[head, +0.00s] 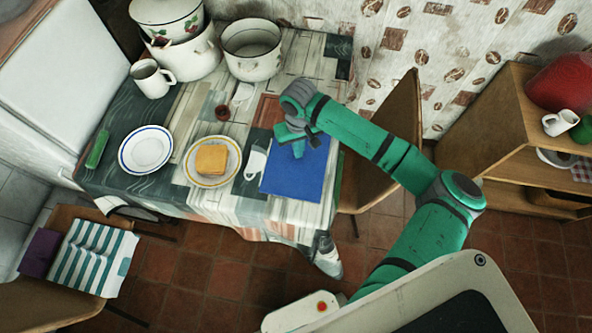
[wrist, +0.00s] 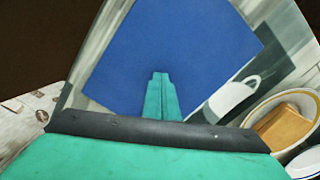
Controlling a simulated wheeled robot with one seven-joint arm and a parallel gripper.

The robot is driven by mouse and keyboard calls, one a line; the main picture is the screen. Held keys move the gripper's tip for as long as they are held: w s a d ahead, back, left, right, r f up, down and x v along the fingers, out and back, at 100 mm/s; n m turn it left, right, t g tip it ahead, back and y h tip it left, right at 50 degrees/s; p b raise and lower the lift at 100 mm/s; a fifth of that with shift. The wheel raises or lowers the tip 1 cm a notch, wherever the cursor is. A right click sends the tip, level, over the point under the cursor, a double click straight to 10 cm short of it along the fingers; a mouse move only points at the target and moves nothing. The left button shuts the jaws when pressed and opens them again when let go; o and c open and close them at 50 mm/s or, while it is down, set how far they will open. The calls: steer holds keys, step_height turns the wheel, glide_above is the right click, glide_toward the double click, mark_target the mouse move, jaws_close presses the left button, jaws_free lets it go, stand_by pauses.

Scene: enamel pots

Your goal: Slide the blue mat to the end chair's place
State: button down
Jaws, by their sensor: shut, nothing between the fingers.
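The blue mat (head: 292,180) lies flat at the right end of the table, beside the plate with bread. It fills much of the wrist view (wrist: 180,50). My gripper (head: 298,152) is over the mat's far part, pointing down, its green fingers shut and empty. In the wrist view the closed fingers (wrist: 160,80) show against the mat; I cannot tell whether they press on it. A wooden chair (head: 392,130) stands at the table's right end, partly hidden behind my arm.
A plate with bread (head: 234,165) is left of the mat, with a white plate (head: 146,150) further left. Pots (head: 252,66) and a mug (head: 148,80) stand at the back. A shelf (head: 490,115) is at right. Another chair (head: 60,300) with a striped cloth is at lower left.

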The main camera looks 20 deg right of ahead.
steer(key=shift+w+d+r, duration=0.1)
steer(key=shift+w+d, duration=0.4)
steer(key=shift+w, duration=0.25)
steer(key=shift+w+d+f, duration=0.1)
steer(key=shift+w+d, duration=0.35)
steer(key=shift+w, duration=0.25)
steer(key=shift+w+d+r, duration=0.1)
steer(key=shift+w+d, duration=0.4)
steer(key=shift+w, duration=0.25)
steer(key=shift+w+d, duration=0.5)
steer(key=shift+w, duration=0.2)
steer(key=shift+w+d, duration=0.45)
steer(key=shift+w, duration=0.25)
step_height(320, 180, up, 7)
